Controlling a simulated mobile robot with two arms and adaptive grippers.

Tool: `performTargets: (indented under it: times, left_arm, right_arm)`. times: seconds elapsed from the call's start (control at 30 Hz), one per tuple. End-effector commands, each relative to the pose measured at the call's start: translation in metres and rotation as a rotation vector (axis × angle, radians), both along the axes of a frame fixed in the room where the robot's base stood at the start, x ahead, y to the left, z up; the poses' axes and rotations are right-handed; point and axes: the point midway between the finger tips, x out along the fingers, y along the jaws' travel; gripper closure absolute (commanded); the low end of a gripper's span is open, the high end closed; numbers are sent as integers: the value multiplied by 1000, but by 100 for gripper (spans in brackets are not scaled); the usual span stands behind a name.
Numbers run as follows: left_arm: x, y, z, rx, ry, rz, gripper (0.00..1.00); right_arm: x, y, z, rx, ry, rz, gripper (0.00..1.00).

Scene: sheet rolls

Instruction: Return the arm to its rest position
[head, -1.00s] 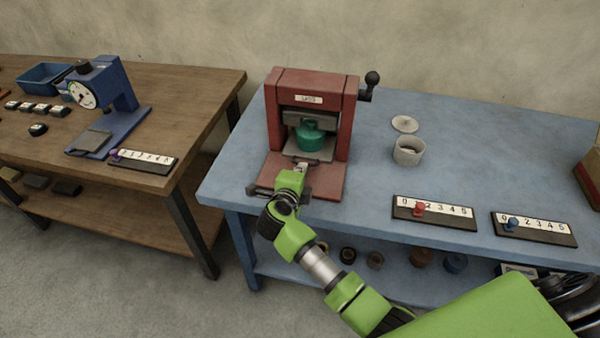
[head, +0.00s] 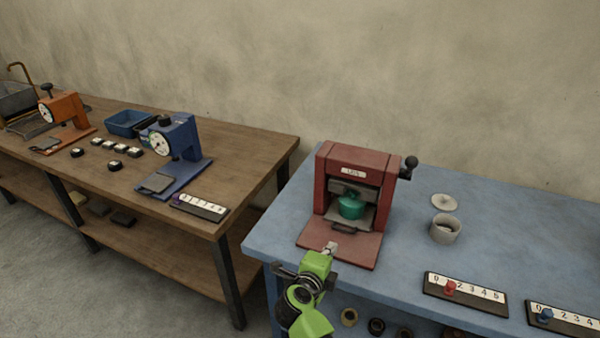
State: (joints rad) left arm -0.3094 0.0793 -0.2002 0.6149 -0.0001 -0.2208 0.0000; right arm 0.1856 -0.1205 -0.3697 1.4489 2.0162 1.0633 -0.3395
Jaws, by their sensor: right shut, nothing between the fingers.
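My right gripper (head: 330,249) is shut and empty. Its green arm (head: 309,290) comes up from the bottom of the head view. The fingertips show over the front edge of the red press's base; I cannot tell whether they touch it. The red press (head: 328,190) stands on the blue table (head: 285,232), with a green round piece (head: 350,207) inside its opening. A dark handle (head: 345,227) lies in front of that piece. My left gripper is not in view.
A grey pot (head: 445,232) and its lid (head: 444,202) are right of the press. Two numbered peg boards, one with a red peg (head: 450,287) and one with a blue peg (head: 545,316), lie near the front edge. A wooden table (head: 255,150) with a blue gauge (head: 180,140) stands left.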

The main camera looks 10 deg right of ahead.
Motion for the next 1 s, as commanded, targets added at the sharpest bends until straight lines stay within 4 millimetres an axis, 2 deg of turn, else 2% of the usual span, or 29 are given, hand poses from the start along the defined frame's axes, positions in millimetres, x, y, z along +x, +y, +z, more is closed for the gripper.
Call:
performTargets:
  times: [0.07, 0.13, 0.27, 0.4, 0.5, 0.57, 0.67, 0.77, 0.8, 0.9, 1.0]
  left_arm:
    - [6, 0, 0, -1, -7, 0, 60]
    - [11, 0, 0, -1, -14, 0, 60]
    - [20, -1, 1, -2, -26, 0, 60]
    - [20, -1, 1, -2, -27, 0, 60]
    - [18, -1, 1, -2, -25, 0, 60]
    - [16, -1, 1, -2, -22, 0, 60]
    - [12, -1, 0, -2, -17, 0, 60]
    - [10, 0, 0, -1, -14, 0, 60]
    - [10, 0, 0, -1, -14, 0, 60]
    - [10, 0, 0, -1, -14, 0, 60]
    - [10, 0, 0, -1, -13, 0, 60]
  right_arm:
    - [1, 0, 2, -6, -11, 8, 100]
    - [4, 1, 13, -27, -50, 36, 100]
    - [11, 10, 57, -124, -201, 172, 100]
    - [2, 44, 118, -310, -379, 423, 100]
    - [-17, 80, 144, -458, -448, 626, 100]
    - [-33, 103, 151, -551, -463, 754, 100]
    - [-65, 137, 144, -701, -435, 969, 100]
    - [-101, 160, 119, -842, -342, 1184, 100]
    - [-117, 165, 104, -892, -288, 1266, 100]
    - [-158, 163, 62, -1003, -103, 1457, 100]
    - [-200, 140, 19, -1078, 131, 1610, 100]
